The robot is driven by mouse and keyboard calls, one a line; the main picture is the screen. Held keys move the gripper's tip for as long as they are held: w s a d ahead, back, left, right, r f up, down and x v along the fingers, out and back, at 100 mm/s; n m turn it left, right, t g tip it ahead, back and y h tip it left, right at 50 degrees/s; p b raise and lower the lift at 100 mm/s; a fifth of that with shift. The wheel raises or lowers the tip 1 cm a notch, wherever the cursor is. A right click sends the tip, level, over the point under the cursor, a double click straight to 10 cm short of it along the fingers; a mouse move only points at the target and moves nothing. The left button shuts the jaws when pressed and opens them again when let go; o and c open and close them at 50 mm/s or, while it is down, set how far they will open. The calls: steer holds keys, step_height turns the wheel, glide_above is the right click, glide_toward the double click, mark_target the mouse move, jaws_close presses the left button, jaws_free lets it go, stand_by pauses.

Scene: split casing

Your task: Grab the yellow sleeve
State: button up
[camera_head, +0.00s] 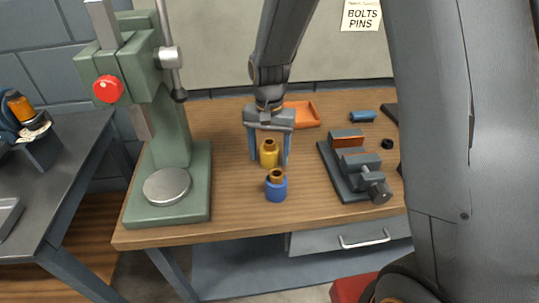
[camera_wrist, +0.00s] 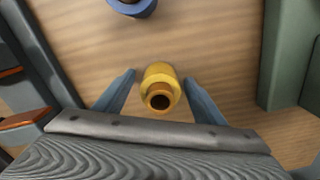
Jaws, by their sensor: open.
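The yellow sleeve (camera_head: 269,157) stands upright on the wooden bench, with an orange-brown inner ring at its top. My gripper (camera_head: 269,160) is above it with the fingers pointing down, one on each side of the sleeve. In the wrist view the yellow sleeve (camera_wrist: 160,84) sits between the two blue-grey fingertips (camera_wrist: 162,82), with a gap on each side. The jaws are open and hold nothing. The sleeve's lower part is hard to see in the wrist view.
A blue sleeve (camera_head: 276,188) stands just in front of the yellow one. A green press (camera_head: 170,130) stands on the left and a grey vise (camera_head: 352,170) on the right. An orange tray (camera_head: 302,113) lies behind. Bare bench shows between the sleeves and the press.

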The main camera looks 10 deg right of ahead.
jaws_close()
steer(key=shift+r, duration=0.1)
